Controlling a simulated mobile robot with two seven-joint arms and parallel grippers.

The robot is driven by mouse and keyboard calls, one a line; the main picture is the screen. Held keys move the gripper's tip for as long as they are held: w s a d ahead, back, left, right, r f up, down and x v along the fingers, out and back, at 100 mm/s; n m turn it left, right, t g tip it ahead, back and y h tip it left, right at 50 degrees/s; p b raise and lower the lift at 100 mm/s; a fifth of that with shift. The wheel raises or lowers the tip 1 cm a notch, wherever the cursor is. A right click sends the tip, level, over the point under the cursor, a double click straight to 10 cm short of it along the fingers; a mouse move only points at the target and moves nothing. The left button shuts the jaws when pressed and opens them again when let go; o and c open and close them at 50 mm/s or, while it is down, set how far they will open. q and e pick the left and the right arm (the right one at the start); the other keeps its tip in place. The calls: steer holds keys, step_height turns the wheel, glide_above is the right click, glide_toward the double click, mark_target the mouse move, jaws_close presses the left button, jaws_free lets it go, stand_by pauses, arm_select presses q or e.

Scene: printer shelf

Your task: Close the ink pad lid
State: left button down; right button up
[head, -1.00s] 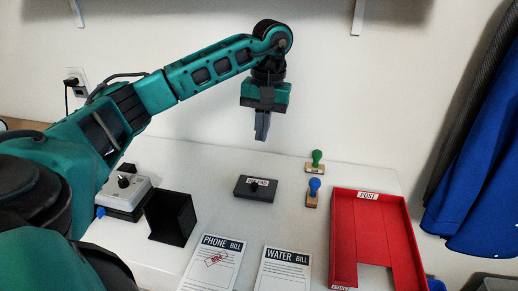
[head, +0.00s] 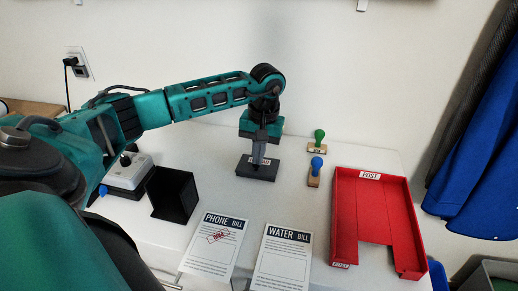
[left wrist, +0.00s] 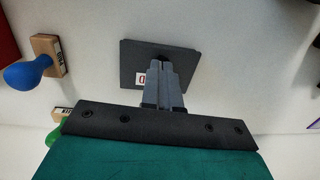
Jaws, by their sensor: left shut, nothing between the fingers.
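The ink pad (head: 266,173) is a dark grey, flat box on the white table, with a white label and a dark knob on top. Its lid lies flat on it and looks closed in the head view. In the left wrist view the ink pad (left wrist: 137,57) is a dark square, partly covered by my fingers. My left gripper (head: 257,170) points down over the ink pad, shut and empty, its fingertips at or just above the knob. Whether they touch it I cannot tell. It also shows in the left wrist view (left wrist: 162,64). My right gripper is not in view.
Green (head: 318,142) and blue (head: 315,170) stamps stand right of the ink pad. A red post tray (head: 343,215) is farther right. A phone bill (head: 215,248) and water bill (head: 283,262) lie in front. A black holder (head: 172,193) and white device (head: 128,173) are left.

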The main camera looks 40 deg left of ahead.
arm_select(q)
steer(key=shift+f+b, duration=0.5)
steer(key=shift+b, duration=0.1)
steer(key=shift+s+f+t+b, duration=0.2)
steer(key=shift+f+t+b, duration=0.05)
steer(key=shift+t+b, duration=0.15)
steer(key=shift+s+d, duration=0.2)
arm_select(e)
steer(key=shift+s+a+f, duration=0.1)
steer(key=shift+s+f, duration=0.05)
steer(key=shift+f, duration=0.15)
arm_select(q)
steer(key=shift+f, duration=0.1)
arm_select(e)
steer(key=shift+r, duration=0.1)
arm_select(q)
steer(key=shift+r+p, duration=0.6)
steer(key=shift+r, duration=0.05)
steer(key=shift+w+r, duration=0.1)
steer(key=shift+r, duration=0.15)
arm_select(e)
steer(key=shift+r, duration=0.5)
